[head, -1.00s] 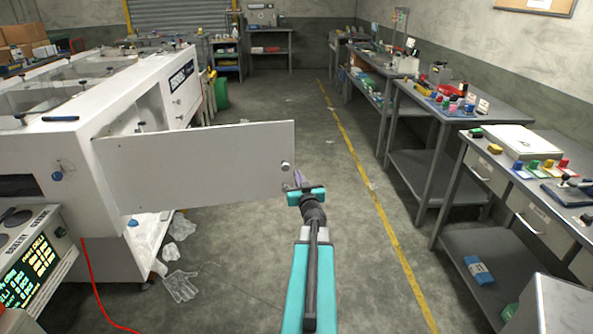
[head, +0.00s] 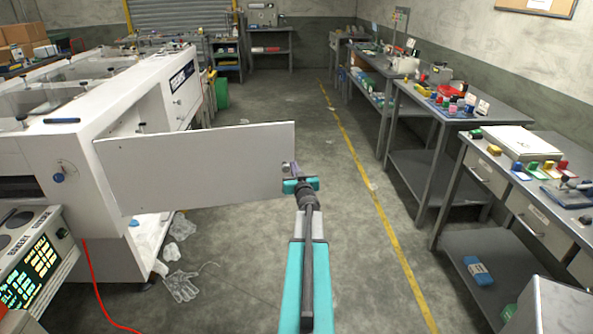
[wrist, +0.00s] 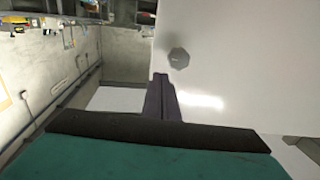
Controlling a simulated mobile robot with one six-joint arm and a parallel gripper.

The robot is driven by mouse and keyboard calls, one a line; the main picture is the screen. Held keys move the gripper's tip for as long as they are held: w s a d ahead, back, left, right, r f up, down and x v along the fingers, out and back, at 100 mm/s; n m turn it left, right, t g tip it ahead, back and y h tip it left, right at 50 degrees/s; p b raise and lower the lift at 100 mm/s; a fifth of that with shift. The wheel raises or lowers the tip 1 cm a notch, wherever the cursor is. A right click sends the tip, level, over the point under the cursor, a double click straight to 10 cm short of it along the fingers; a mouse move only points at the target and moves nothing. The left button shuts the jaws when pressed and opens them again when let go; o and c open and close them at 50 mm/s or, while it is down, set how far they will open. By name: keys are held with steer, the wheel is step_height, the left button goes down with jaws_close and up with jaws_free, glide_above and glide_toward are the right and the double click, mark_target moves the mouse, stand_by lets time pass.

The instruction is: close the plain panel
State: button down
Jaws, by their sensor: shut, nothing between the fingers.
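The plain panel (head: 190,168) is a flat white door on the near side of the white machine (head: 75,150). It stands swung wide open, reaching out to the right over the floor. A dark round knob (wrist: 179,58) shows on it in the wrist view. My gripper (head: 289,170) is at the panel's free right end, in front of its face, and hides the knob in the head view. In the wrist view the fingers (wrist: 160,80) are together and empty, just below and left of the knob. I cannot tell whether they touch the panel.
A control console (head: 35,255) stands at the lower left. A red cable (head: 95,290) and crumpled clear plastic (head: 181,285) lie on the floor. Grey workbenches (head: 440,115) line the right side. The floor between, with a yellow line (head: 375,185), is mostly clear.

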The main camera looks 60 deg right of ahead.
mark_target(289, 156)
steer(key=shift+p+x, duration=0.55)
steer(key=shift+x, duration=2.4)
steer(key=shift+w, duration=0.15)
